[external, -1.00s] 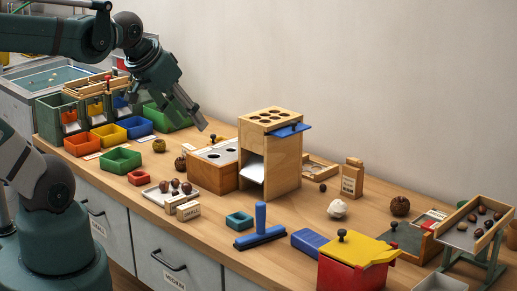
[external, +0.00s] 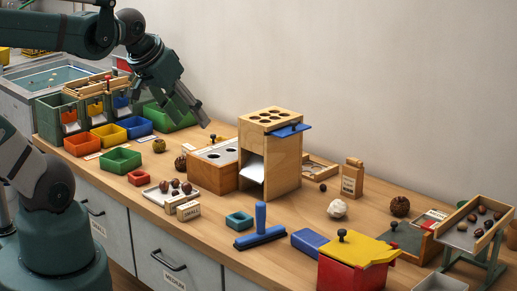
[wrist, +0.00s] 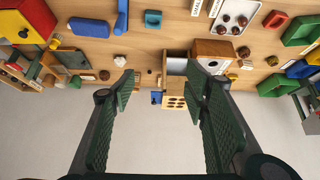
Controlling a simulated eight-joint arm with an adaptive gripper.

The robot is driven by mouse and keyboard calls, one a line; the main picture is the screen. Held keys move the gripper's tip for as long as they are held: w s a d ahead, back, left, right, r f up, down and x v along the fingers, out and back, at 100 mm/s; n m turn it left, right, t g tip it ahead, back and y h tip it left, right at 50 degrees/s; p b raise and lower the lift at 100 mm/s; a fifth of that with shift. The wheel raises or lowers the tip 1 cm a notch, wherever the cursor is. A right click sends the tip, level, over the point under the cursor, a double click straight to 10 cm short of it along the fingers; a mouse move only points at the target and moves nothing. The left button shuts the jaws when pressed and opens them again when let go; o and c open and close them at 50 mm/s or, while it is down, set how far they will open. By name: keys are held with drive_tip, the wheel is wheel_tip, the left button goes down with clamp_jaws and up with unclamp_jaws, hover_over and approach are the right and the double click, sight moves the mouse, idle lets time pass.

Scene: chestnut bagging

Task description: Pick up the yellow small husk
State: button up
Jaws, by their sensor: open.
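The yellow small husk (external: 159,146) is a small olive-yellow ball on the table, behind the green tray and left of a brown husk. In the wrist view the yellow husk (wrist: 272,60) lies right of my fingers, close to the brown husk. My gripper (external: 196,115) hangs in the air, up and right of the husk in the external view. In the wrist view my gripper (wrist: 160,85) has its two fingers wide apart with nothing between them.
The brown husk (external: 181,163) sits beside the wooden box with a holed top (external: 212,180). A taller wooden stand (external: 285,165) is to its right. Green (external: 120,160), blue (external: 139,126) and yellow (external: 108,135) trays lie to the left.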

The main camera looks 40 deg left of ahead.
drive_tip(key=w+a+r+n+g, duration=0.1)
drive_tip(key=w+a+r+n, duration=0.15)
drive_tip(key=w+a, duration=0.35)
drive_tip(key=w+a+r+n+g, duration=0.1)
drive_tip(key=w+a+n, duration=0.3)
drive_tip(key=w, duration=0.3)
drive_tip(key=n+g+p, duration=0.2)
drive_tip(key=n+g, duration=0.3)
drive_tip(key=n, duration=1)
hover_over(159, 139)
drive_tip(key=shift+m, duration=0.25)
drive_tip(key=f, duration=2.5)
drive_tip(key=shift+d+f, duration=0.15)
drive_tip(key=shift+d, duration=0.2)
drive_tip(key=shift+s+a+f, duration=0.1)
drive_tip(key=shift+a+f, duration=0.2)
drive_tip(key=shift+f, duration=1.3)
